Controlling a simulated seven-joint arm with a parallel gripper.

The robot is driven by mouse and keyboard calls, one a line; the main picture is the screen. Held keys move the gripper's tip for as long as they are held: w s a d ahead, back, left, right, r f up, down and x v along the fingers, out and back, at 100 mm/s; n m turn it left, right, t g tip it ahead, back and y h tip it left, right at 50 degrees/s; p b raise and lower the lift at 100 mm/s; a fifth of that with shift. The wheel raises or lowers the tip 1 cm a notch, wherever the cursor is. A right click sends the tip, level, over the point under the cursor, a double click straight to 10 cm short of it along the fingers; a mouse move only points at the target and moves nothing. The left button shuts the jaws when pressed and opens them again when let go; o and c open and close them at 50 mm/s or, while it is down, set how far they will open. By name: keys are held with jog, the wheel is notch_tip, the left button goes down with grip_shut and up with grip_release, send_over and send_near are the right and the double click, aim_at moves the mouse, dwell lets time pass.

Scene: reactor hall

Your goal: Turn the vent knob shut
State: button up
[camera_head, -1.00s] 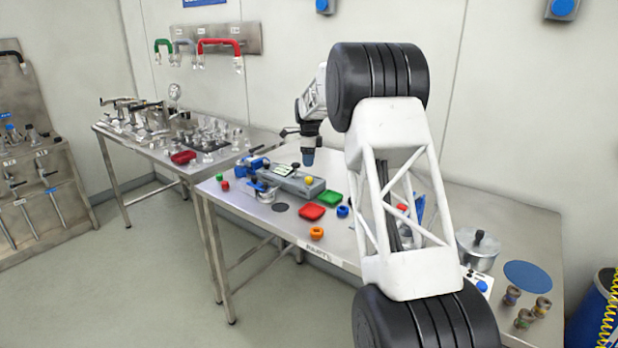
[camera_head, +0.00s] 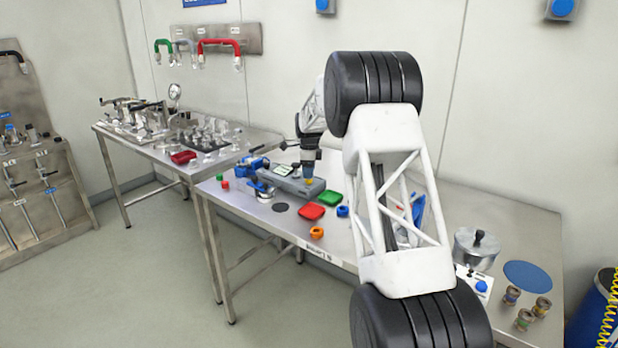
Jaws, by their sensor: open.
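A grey bench device (camera_head: 318,186) with a small display lies on the near steel table, left of my arm. A small yellow knob (camera_head: 309,182) sits on its top near the right end. I cannot tell for sure which part is the vent knob. My gripper (camera_head: 304,178) points down over the device's right half, close above or at its top, just behind and left of the yellow knob. It is open; its fingers are small, and whether they touch anything cannot be told. The part of the device's top behind the gripper is hidden.
A blue clamp-like fitting (camera_head: 250,163) stands at the device's left. A steel pot (camera_head: 476,249) stands at right. My arm covers the table's middle.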

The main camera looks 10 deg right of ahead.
aim_at(309, 181)
jog(key=shift+f, duration=1.4)
jog(key=shift+c, duration=0.3)
jog(key=c, duration=0.9)
jog(key=shift+o, duration=0.2)
